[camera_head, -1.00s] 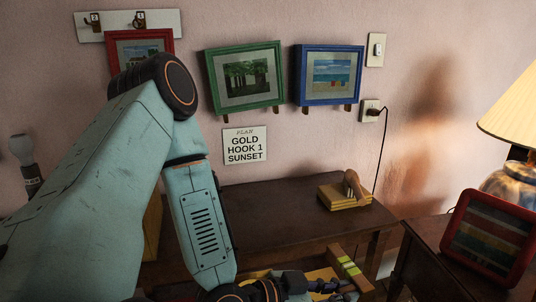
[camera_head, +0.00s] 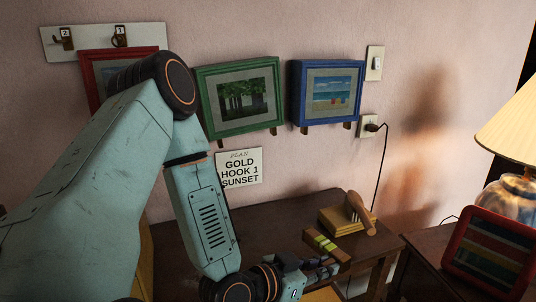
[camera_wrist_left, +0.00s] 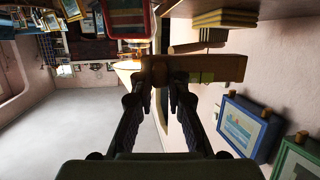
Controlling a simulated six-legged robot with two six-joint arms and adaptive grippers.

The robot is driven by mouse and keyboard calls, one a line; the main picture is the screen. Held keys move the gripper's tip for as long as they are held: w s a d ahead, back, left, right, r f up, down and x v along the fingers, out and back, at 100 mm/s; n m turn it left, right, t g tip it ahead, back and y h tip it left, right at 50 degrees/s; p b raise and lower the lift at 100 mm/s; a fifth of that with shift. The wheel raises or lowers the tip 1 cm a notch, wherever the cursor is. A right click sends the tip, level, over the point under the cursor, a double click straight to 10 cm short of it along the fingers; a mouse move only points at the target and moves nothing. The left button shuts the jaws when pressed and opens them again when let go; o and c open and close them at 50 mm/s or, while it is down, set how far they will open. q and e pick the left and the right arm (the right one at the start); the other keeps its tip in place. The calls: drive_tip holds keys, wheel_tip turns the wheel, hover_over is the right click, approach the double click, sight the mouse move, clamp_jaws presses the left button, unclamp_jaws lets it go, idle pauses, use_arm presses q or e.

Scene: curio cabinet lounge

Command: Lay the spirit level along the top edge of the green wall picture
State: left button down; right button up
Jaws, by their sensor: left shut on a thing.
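The spirit level (camera_head: 327,246) is a short wooden bar with a yellow-green vial. My left gripper (camera_head: 318,268) is shut on it and holds it in front of the dark table, below the pictures. In the left wrist view the level (camera_wrist_left: 215,68) lies across the fingertips of that gripper (camera_wrist_left: 160,88). The green wall picture (camera_head: 240,97) hangs on the pink wall, slightly tilted, up and left of the level; part of it shows in the left wrist view (camera_wrist_left: 300,158). Its top edge is bare. My right gripper is not in view.
A blue picture (camera_head: 327,92) hangs close right of the green one. A red picture (camera_head: 92,76) is partly behind my left arm. Stacked boards (camera_head: 338,223) with a wooden tool (camera_head: 360,212) stand on the table (camera_head: 270,222). A cord hangs from the socket (camera_head: 368,126).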

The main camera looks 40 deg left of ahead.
use_arm(q)
drive_tip(key=w+a+r+n+y+p, duration=0.4)
drive_tip(key=a+r+p, duration=0.25)
drive_tip(key=r, duration=0.35)
drive_tip(key=w+a+r+n+y+p, duration=0.45)
drive_tip(key=a+r+p, duration=0.2)
drive_tip(key=r, duration=0.25)
drive_tip(key=a+r+n+g+y+p, duration=0.3)
drive_tip(key=r+p, duration=0.4)
drive_tip(key=r, duration=0.5)
drive_tip(key=a+r+n+g+y+p, duration=0.3)
drive_tip(key=a+r+n+y+p, duration=0.2)
drive_tip(key=r, duration=0.7)
drive_tip(key=shift+s+r+g+p, duration=0.25)
drive_tip(key=shift+r+g+p, duration=0.05)
drive_tip(key=shift+p, duration=0.95)
drive_tip(key=shift+w+a+f, duration=0.1)
drive_tip(key=shift+a, duration=0.15)
